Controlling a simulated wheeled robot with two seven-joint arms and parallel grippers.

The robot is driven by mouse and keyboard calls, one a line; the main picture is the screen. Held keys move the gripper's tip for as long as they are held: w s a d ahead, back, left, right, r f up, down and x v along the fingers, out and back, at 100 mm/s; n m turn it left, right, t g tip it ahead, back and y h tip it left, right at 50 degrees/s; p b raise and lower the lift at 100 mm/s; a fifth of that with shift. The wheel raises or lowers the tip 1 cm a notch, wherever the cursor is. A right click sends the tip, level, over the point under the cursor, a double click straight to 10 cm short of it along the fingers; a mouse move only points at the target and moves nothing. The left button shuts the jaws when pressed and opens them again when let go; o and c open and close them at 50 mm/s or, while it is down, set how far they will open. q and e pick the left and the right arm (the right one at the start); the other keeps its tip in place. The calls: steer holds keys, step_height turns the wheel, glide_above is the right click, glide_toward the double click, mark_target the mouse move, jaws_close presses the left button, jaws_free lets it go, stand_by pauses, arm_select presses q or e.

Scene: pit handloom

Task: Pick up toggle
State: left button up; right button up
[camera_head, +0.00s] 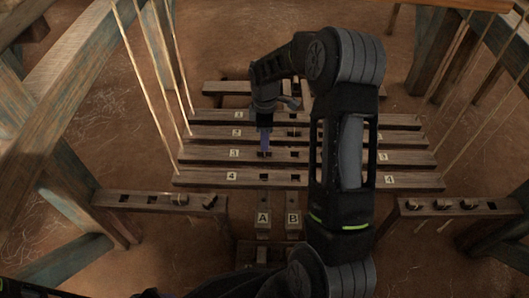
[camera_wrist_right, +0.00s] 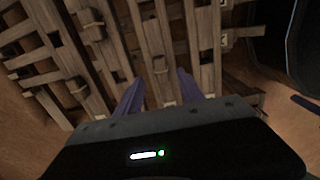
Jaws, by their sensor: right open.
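My right gripper (camera_head: 264,148) points down over slat 3 of the slatted wooden frame, at its left middle hole. In the right wrist view my gripper (camera_wrist_right: 158,92) is open, its two bluish fingers apart on either side of a wooden bar. Small wooden toggle-like pieces sit in the left rack (camera_head: 181,199) and in the right rack (camera_head: 412,203). My left gripper is not in view.
Numbered slats (camera_head: 205,179) lie across the middle, with bars marked A (camera_head: 263,218) and B (camera_head: 293,218) in front. Cords (camera_head: 145,85) hang at both sides. Heavy timber posts (camera_head: 60,95) frame the left. Bare earth floor surrounds the frame.

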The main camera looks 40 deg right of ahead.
mark_target(264, 154)
step_height(264, 154, down, 5)
steer(key=b, duration=0.2)
steer(key=shift+a+r+b, duration=0.15)
steer(key=shift+r+b, duration=0.05)
steer(key=shift+b, duration=0.15)
steer(key=shift+f, duration=0.3)
steer(key=shift+c, duration=0.3)
jaws_close()
